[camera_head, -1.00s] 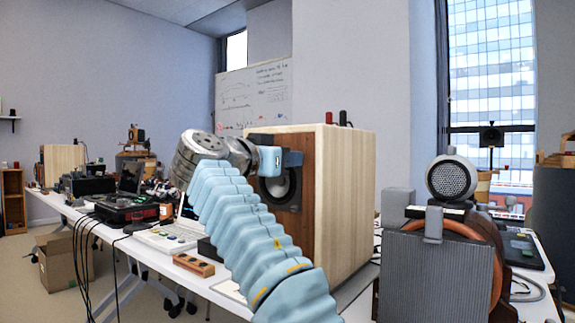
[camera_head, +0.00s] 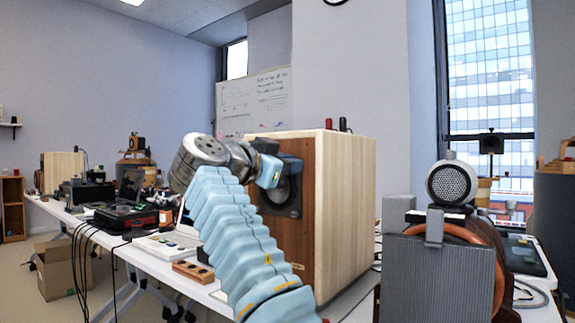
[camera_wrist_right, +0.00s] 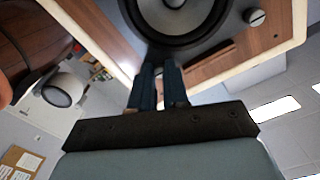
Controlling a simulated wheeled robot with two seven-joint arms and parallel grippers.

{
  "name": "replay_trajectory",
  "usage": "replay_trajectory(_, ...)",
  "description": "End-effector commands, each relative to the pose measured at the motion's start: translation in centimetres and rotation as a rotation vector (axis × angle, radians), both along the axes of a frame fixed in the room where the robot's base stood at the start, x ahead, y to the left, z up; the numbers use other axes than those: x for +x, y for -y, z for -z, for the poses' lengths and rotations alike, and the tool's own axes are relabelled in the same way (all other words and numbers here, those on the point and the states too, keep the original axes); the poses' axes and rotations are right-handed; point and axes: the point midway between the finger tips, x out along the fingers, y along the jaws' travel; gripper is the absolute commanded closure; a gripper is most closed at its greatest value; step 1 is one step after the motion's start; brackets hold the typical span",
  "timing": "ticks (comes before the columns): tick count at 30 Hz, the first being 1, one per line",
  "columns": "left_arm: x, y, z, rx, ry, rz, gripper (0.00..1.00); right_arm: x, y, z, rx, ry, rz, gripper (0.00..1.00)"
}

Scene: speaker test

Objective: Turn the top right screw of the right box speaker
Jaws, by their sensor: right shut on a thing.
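The right box speaker (camera_head: 347,205) has pale wood sides and a brown front (camera_head: 297,238) with a dark round driver (camera_head: 281,189). Its driver also shows at the top of the right wrist view (camera_wrist_right: 176,14). My right gripper (camera_head: 289,165) is at the upper right of the driver, its fingers at the front panel. In the right wrist view its two dark fingers (camera_wrist_right: 166,68) are closed together just off the driver rim. The top right screw is hidden between the fingertips. Another round silver screw (camera_wrist_right: 255,17) shows on the front. My left gripper is not in view.
A grey ridged box (camera_head: 437,275) and a round-headed speaker (camera_head: 452,183) stand right of the box speaker. A laptop (camera_head: 186,225), a wooden block (camera_head: 194,270) and black gear (camera_head: 125,213) lie on the white table to the left.

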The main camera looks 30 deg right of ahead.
Motion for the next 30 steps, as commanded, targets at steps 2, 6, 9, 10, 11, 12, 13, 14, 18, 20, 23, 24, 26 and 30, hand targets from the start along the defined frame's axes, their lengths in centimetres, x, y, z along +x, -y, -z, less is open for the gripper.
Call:
replay_trajectory(2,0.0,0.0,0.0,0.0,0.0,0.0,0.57,0.0,0.0,0.1,0.002,-0.002,0.0,1.0)
replay_trajectory(6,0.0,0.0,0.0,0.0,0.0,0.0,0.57,0.0,0.0,0.1,0.0,-0.001,0.0,0.73)
replay_trajectory(9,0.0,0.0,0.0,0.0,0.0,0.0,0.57,0.0,0.0,0.1,0.0,-0.001,0.0,0.6)
replay_trajectory(10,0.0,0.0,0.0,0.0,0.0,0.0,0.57,0.0,0.0,0.0,0.0,-0.001,0.0,0.6)
replay_trajectory(11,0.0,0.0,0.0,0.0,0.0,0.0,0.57,0.0,0.0,0.0,0.0,-0.001,-0.001,0.6)
replay_trajectory(12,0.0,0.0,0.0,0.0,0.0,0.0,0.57,0.0,0.0,0.0,-0.001,-0.001,-0.001,0.6)
replay_trajectory(13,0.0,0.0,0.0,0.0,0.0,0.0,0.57,0.0,0.0,0.0,-0.001,-0.001,-0.001,0.6)
replay_trajectory(14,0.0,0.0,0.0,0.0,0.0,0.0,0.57,0.0,0.0,0.0,-0.001,-0.001,-0.001,0.6)
replay_trajectory(18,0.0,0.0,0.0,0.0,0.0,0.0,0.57,0.0,0.0,0.0,-0.002,0.0,-0.001,0.6)
replay_trajectory(20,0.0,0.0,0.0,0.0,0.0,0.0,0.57,0.0,0.0,-0.1,-0.002,-0.001,-0.001,0.6)
replay_trajectory(23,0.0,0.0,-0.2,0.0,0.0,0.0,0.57,0.0,0.0,-0.2,-0.013,-0.028,-0.003,0.6)
replay_trajectory(24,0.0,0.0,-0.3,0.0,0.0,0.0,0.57,0.0,0.0,-0.2,-0.024,-0.056,-0.003,0.6)
replay_trajectory(26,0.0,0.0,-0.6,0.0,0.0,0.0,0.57,0.0,0.0,-0.3,-0.052,-0.124,-0.004,0.6)
replay_trajectory(30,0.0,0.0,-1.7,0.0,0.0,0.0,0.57,0.0,0.0,-0.4,-0.156,-0.377,-0.004,0.6)
